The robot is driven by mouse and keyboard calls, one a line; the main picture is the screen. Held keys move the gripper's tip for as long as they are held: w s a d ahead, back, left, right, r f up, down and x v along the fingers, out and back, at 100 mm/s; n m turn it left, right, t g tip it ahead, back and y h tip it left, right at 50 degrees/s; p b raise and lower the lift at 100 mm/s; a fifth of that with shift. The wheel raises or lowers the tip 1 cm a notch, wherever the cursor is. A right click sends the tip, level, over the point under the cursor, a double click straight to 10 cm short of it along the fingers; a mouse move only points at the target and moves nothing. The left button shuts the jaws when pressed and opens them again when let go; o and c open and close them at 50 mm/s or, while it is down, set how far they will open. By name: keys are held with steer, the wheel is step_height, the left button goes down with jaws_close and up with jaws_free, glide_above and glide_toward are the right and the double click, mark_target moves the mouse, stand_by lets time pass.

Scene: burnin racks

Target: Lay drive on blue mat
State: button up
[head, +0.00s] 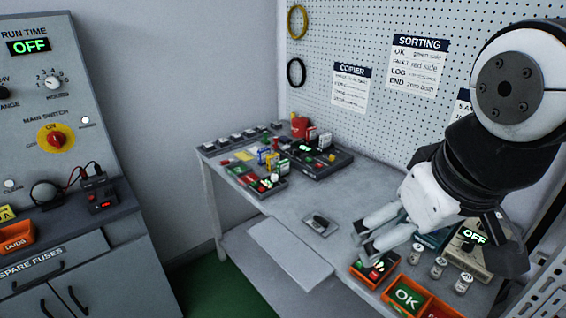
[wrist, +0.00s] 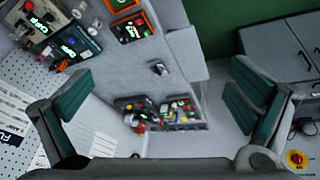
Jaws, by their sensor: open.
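My gripper (head: 364,240) is open over the right part of the bench, with nothing between its fingers. In the wrist view its two teal-padded fingers stand wide apart (wrist: 165,92). A small dark item (head: 319,222), possibly the drive, lies on a pale grey pad on the bench, left of my gripper. It also shows in the wrist view (wrist: 157,69), between and beyond the fingers. A dark blue-teal item (head: 430,238) is partly hidden behind my gripper; I cannot tell whether it is the blue mat. It shows in the wrist view (wrist: 75,42) too.
An orange bin (head: 373,272) and an orange-framed OK tray (head: 407,297) stand at the bench front. A boxy unit reading OFF (head: 478,252) and several small jars (head: 438,267) stand right. Dark racks (head: 318,158) with coloured modules fill the back. The middle bench is mostly clear.

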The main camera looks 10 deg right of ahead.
steer(key=w+f+n+g+h+b, duration=0.1)
steer(key=w+f+n+h+b, duration=0.15)
steer(key=w+f+n, duration=0.4)
steer(key=n+t+h+b, duration=0.1)
steer(key=n+h+b, duration=0.5)
steer(key=n, duration=1.1)
glide_toward(321, 220)
steer(key=shift+w+d+f+m+y+b, duration=0.15)
steer(key=shift+w+d+f+y+b, duration=0.1)
steer(key=shift+d+f+y+b, duration=0.25)
steer(key=shift+w+d+f+m+y+b, duration=0.1)
steer(key=shift+w+d+f+y+b, duration=0.3)
steer(key=shift+d+b, duration=0.3)
steer(key=shift+t, duration=0.3)
steer(key=shift+s+d+b+x, duration=0.1)
steer(key=shift+d+b+x, duration=0.05)
steer(key=shift+x, duration=1.25)
steer(key=shift+s+d+b+x, duration=0.1)
steer(key=shift+s+b+x, duration=0.05)
steer(key=shift+x, duration=1.2)
steer(key=shift+r, duration=0.15)
steer(key=c, duration=1.7)
steer(key=shift+r, duration=0.1)
